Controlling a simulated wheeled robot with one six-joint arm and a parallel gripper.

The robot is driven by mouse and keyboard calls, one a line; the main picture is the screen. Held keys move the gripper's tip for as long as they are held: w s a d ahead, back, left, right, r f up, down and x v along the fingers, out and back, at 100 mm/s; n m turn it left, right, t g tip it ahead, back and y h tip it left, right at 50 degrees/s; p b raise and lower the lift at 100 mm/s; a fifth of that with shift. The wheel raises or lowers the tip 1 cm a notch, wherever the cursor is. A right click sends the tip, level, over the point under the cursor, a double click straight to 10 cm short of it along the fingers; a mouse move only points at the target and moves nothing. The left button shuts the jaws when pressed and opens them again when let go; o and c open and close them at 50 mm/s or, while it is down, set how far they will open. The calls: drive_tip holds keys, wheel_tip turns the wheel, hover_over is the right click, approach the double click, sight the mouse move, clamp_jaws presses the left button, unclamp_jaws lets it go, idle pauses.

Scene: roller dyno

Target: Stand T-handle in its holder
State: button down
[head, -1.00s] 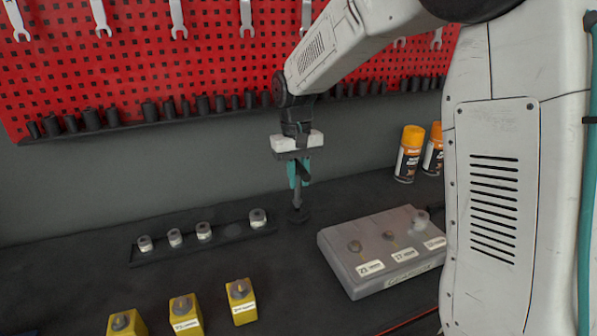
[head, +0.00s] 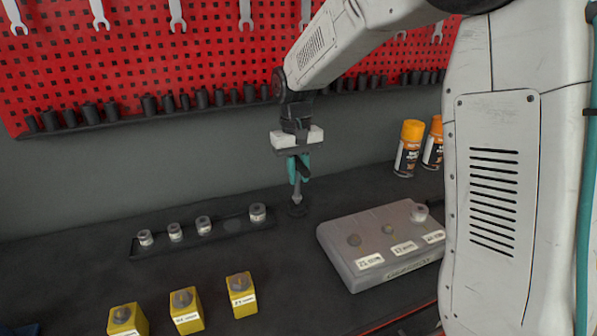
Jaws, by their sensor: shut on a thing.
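My gripper (head: 299,172) has teal fingers and points straight down at the back middle of the dark bench. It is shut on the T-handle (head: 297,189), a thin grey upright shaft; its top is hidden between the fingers. The shaft's lower end is at a small round black holder (head: 297,209) on the bench. I cannot tell whether the tip is inside the holder or just above it.
Left of the holder is a black rail (head: 160,246) with several grey sockets. A grey block (head: 350,272) with labels stands at the right. Several yellow blocks (head: 241,300) stand in front. Orange-capped spray cans (head: 408,150) stand behind at the right. A red pegboard (head: 130,60) hangs behind.

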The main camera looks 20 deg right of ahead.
sight(297, 158)
drive_tip(key=shift+f, duration=0.8)
unclamp_jaws()
idle(0.4)
drive_tip(key=shift+r, duration=0.15)
drive_tip(key=shift+w+r, duration=0.2)
drive_tip(key=shift+r, duration=1.5)
drive_tip(key=shift+w+r, duration=0.2)
drive_tip(key=shift+r, duration=1.45)
